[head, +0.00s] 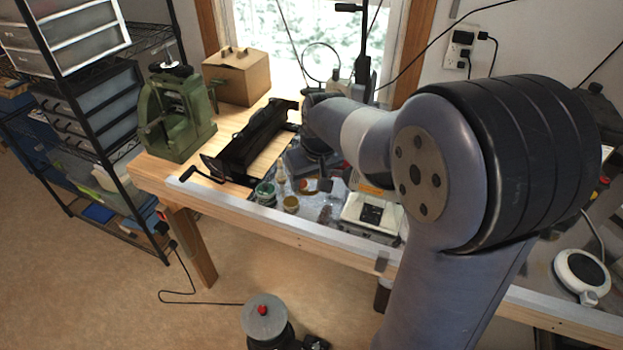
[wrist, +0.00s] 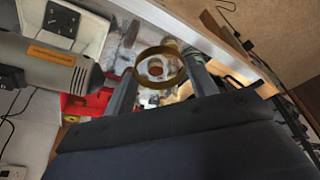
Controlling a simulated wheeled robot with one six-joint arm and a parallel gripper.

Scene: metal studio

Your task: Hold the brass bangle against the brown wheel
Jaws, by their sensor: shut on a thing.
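The brass bangle (wrist: 160,83) is a thin round ring in the wrist view. My gripper (wrist: 160,66) is shut on it, with one grey finger at each side of the ring, and the ring's middle is open to view. In the head view my arm reaches over the bench, and the fingers are largely hidden behind it. I cannot make out the brown wheel in either view. A grey motor-like body (wrist: 38,60) with an orange label lies left of the bangle in the wrist view, apart from it.
A white-framed box (wrist: 88,42) and a red tray (wrist: 92,103) are near the bangle. On the bench (head: 235,209) stand a green press (head: 177,115), a black rolling device (head: 245,145), a wooden box (head: 238,78) and small jars (head: 265,193). A shelf rack is at left.

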